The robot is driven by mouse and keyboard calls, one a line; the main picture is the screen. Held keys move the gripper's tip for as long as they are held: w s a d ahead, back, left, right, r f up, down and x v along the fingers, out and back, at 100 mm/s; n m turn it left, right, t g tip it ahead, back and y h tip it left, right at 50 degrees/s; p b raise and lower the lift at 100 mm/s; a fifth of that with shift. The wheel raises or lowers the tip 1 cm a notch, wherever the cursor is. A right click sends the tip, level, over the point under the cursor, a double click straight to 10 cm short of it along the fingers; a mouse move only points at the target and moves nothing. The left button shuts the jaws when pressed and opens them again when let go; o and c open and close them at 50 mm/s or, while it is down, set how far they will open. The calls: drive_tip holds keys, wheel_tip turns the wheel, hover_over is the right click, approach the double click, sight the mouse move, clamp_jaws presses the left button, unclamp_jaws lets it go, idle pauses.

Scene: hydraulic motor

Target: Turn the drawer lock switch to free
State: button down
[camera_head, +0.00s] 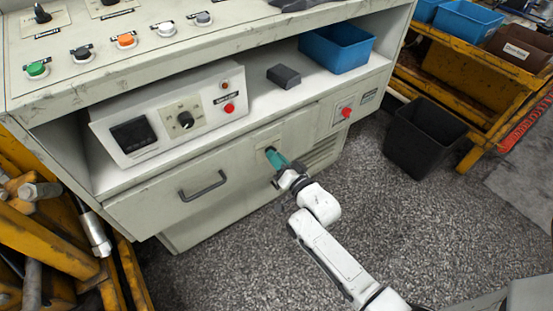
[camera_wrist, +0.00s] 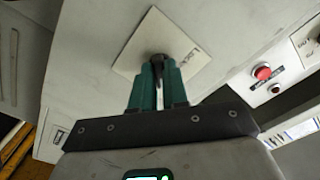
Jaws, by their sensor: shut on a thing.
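The drawer lock switch shows in the wrist view as a small dark knob (camera_wrist: 158,62) on a pale square plate (camera_wrist: 135,55). My gripper (camera_wrist: 159,78) has its two green fingers closed around this knob, and they hide part of it. In the head view my gripper (camera_head: 273,155) reaches the cabinet front to the right of the drawer (camera_head: 165,190) with its dark handle (camera_head: 203,187). The drawer looks shut.
Above the drawer is a control box (camera_head: 170,115) with a knob and red button. A red button (camera_head: 346,112) sits on a panel to the right. A blue bin (camera_head: 337,48) and a dark block (camera_head: 284,76) are on the shelf. A black bin (camera_head: 422,138) stands on the floor.

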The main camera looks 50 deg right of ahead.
drive_tip(key=shift+m, duration=0.5)
drive_tip(key=c, duration=1.1)
unclamp_jaws()
drive_tip(key=shift+c, duration=0.2)
drive_tip(key=p+v, duration=0.2)
drive_tip(key=v, duration=0.8)
drive_tip(key=shift+s, duration=0.4)
